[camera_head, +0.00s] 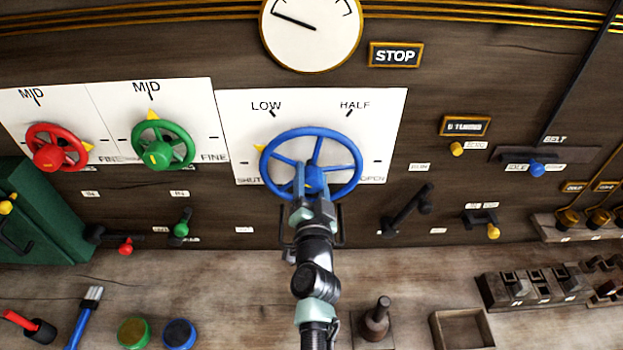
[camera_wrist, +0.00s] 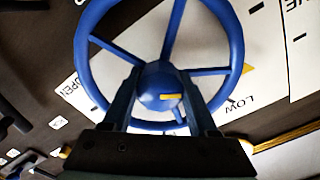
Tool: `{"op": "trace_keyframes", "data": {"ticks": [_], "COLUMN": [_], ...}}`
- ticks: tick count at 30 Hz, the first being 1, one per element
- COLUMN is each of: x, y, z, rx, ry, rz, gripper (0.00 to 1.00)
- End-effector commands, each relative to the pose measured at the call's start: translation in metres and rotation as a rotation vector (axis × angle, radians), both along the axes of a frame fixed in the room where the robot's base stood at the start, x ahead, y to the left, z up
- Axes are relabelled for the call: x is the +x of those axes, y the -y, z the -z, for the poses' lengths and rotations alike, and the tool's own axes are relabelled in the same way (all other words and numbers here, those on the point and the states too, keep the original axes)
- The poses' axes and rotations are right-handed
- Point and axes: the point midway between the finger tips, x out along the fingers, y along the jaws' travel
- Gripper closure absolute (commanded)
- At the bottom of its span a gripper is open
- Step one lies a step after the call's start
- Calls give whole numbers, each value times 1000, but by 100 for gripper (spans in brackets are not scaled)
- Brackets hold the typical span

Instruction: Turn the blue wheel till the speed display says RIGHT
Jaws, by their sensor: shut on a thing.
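The blue wheel (camera_head: 311,131) is mounted on a white dial plate (camera_head: 372,110) marked SHUT, LOW, HALF and OPEN. A yellow pointer (camera_head: 260,148) at its left rim sits between SHUT and LOW. My gripper (camera_head: 313,188) reaches up from below and is shut on the wheel's hub. The wrist view shows the wheel (camera_wrist: 237,45) with a finger on each side of the hub (camera_wrist: 158,86), which bears a yellow mark. A framed sign (camera_head: 395,55) beside the gauge reads STOP.
A round gauge (camera_head: 311,30) hangs above, its needle pointing left. Red (camera_head: 57,148) and green (camera_head: 162,146) wheels stand left. A black lever (camera_head: 405,212) is close right of my arm. Brushes, jars and a wooden box (camera_head: 462,329) lie on the bench.

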Motion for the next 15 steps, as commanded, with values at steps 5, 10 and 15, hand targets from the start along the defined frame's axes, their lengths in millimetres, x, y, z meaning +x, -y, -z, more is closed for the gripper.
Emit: {"op": "trace_keyframes", "data": {"ticks": [5,10,15], "x": [0,0,0], "y": [-1,-1,-1], "z": [1,1,1], "rx": [161,299,405], "ry": [-1,-2,-2], "rz": [-2,-3,-2], "gripper": [96,96,96]}}
